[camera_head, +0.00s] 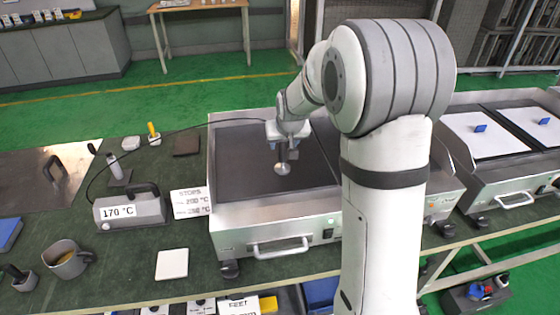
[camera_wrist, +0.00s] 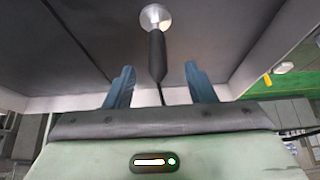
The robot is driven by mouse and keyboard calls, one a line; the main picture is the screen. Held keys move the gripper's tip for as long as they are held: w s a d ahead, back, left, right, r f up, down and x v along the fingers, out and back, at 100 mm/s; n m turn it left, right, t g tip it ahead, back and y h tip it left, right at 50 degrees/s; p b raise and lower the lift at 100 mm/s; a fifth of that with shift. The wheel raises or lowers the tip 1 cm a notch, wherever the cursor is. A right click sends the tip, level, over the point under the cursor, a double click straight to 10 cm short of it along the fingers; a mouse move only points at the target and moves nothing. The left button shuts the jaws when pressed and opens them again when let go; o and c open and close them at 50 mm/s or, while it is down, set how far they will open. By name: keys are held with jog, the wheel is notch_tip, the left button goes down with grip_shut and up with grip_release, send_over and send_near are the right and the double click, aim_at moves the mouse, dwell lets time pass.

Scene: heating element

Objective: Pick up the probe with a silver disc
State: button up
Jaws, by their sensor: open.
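The probe (camera_head: 283,169) has a bright silver disc and shows just below my gripper (camera_head: 287,145), over the dark plate of the near griddle (camera_head: 240,160). In the wrist view the probe's black handle (camera_wrist: 157,55) points toward me, with the silver disc (camera_wrist: 155,17) at its far end. My gripper (camera_wrist: 159,72) is open, its two blue fingers on either side of the handle's near end, with gaps on both sides. I cannot tell how deep the handle sits between them. In the head view the gripper hides most of the handle.
A thin black cable runs from the 170 °C display box (camera_head: 130,210) to the griddle. A stops sign (camera_head: 190,202), a white tile (camera_head: 172,264), a mug (camera_head: 68,259) and a yellow-handled tool (camera_head: 153,132) are on the green bench. A second griddle (camera_head: 500,140) stands at right.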

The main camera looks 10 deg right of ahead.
aim_at(284, 145)
jog(key=shift+w+d+r+p+x, duration=0.1)
jog(key=shift+w+p+x, duration=0.05)
jog(key=shift+x, duration=1.15)
jog(key=shift+w+d+r+p+x, duration=0.1)
jog(key=shift+w+p+x, duration=0.1)
jog(key=shift+x, duration=1.1)
jog(key=shift+w+d+r+p+x, duration=0.1)
jog(key=shift+p+x, duration=0.05)
jog(key=shift+x, duration=1.2)
jog(key=shift+c, duration=0.4)
grip_shut()
